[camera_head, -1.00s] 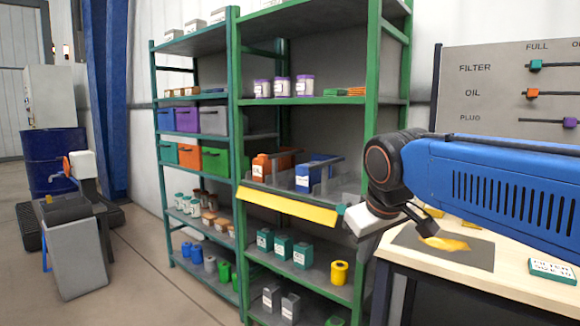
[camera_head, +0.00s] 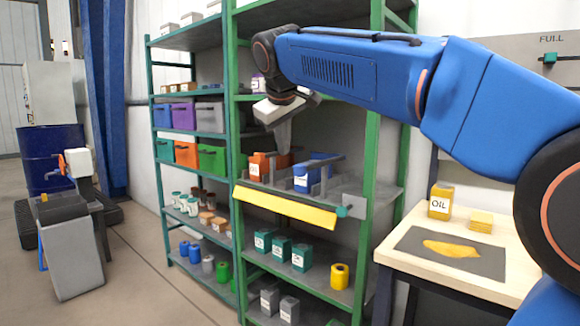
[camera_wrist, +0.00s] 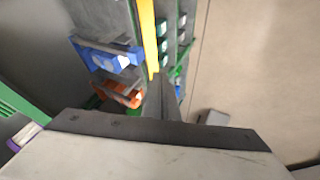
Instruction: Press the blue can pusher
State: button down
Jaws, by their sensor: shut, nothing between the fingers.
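The blue can (camera_head: 302,182) with a white label lies in a grey railed tray on the green shelf; it also shows at the upper left of the wrist view (camera_wrist: 102,58). An orange can (camera_head: 255,166) lies in the lane to its left, and in the wrist view it is beside the fingers (camera_wrist: 122,92). Grey upright parts stand at the lanes, but I cannot tell clearly which one is the blue can's pusher. My gripper (camera_head: 284,150) points down, shut and empty, just above the back of the orange can's lane, left of the blue can. I see no clear contact.
A yellow strip (camera_head: 285,207) runs along the tray's front edge, with a grey plate (camera_head: 353,206) at its right end. Green shelf posts (camera_head: 367,150) flank the tray. Open floor lies front left.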

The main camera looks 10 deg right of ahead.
jog(key=shift+w+a, duration=0.1)
dwell(0.3)
jog(key=w+d+f, duration=0.5)
jog(key=w+f, duration=0.2)
jog(key=w, duration=0.1)
jog(key=shift+f, duration=0.4)
jog(key=shift+w, duration=0.1)
jog(key=w+d, duration=0.1)
jog(key=d, duration=0.1)
jog(key=w+d, duration=0.3)
jog(key=d, duration=0.1)
jog(key=shift+w, duration=0.2)
dwell(0.3)
